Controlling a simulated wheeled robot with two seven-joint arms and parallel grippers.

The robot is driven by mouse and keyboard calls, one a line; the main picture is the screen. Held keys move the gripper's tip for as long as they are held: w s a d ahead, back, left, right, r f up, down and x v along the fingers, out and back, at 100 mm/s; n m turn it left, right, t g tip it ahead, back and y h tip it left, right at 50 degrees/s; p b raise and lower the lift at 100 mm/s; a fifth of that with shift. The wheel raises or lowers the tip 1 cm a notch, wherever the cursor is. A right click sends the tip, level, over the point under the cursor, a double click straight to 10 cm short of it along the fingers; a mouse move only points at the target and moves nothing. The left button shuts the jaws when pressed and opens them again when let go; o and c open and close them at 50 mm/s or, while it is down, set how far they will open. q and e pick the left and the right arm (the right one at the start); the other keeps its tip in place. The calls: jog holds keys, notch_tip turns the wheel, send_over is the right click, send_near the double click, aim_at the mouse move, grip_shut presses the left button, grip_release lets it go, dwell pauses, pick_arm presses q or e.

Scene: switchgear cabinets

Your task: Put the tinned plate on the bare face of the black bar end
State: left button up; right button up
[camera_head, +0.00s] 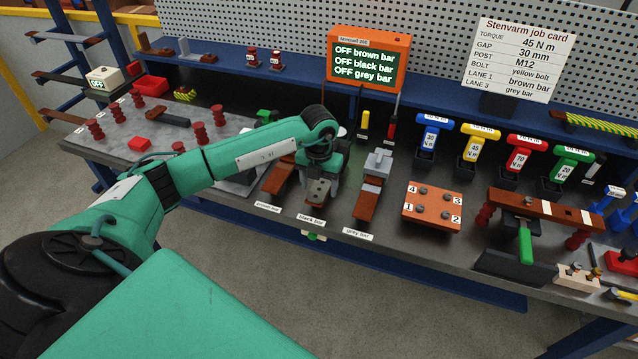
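My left gripper (319,178) points down over the bar end behind the "black bar" label (311,219). A small grey-brown piece with dark round marks (318,191) shows just below and in front of its fingers. I cannot tell whether this piece is the tinned plate, the bare face of the black bar end, or one lying on the other. The gripper and wrist hide the rest of the black bar, and whether the fingers touch anything is unclear. My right gripper is not in view.
The brown bar end (279,178) lies to the left, and the grey bar end (368,203) with a grey block (379,161) stands close on the right. An orange numbered block (432,207) sits further right. The orange screen (368,60) reads OFF for all three bars.

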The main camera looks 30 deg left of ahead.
aim_at(319, 189)
pick_arm(q)
jog(key=shift+r, duration=0.25)
notch_tip(319, 189, up, 12)
jog(key=b, duration=0.4)
jog(key=shift+f, duration=0.15)
